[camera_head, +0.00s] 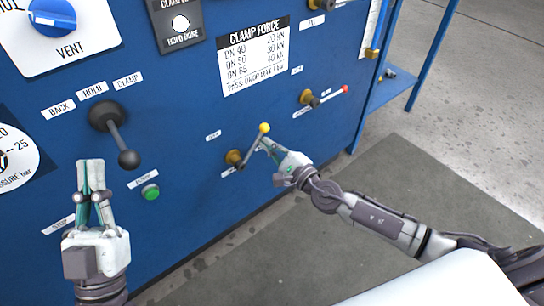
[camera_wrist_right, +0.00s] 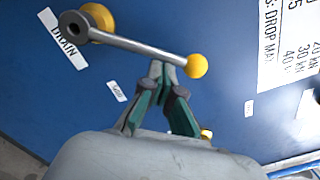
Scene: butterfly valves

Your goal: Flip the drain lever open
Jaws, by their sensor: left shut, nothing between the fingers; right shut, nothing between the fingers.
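The drain lever (camera_head: 250,145) is a grey rod with a yellow ball tip on a brass hub, mounted on the blue panel. In the head view it slants up and right from the hub. The right wrist view shows the lever (camera_wrist_right: 135,46) beside a DRAIN label (camera_wrist_right: 63,38). My right gripper (camera_head: 264,144) is shut and empty, its fingertips at the rod close to the yellow ball. In the right wrist view the fingertips (camera_wrist_right: 160,67) overlap the rod's lower edge; I cannot tell if they touch. My left gripper (camera_head: 90,164) is shut and empty at the left.
A black-knobbed lever (camera_head: 117,132) and a green button (camera_head: 150,191) sit left of the drain lever. A red-tipped lever (camera_head: 327,96) is up and to the right. A CLAMP FORCE plate (camera_head: 254,56) is above. Open floor (camera_head: 440,190) lies to the right.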

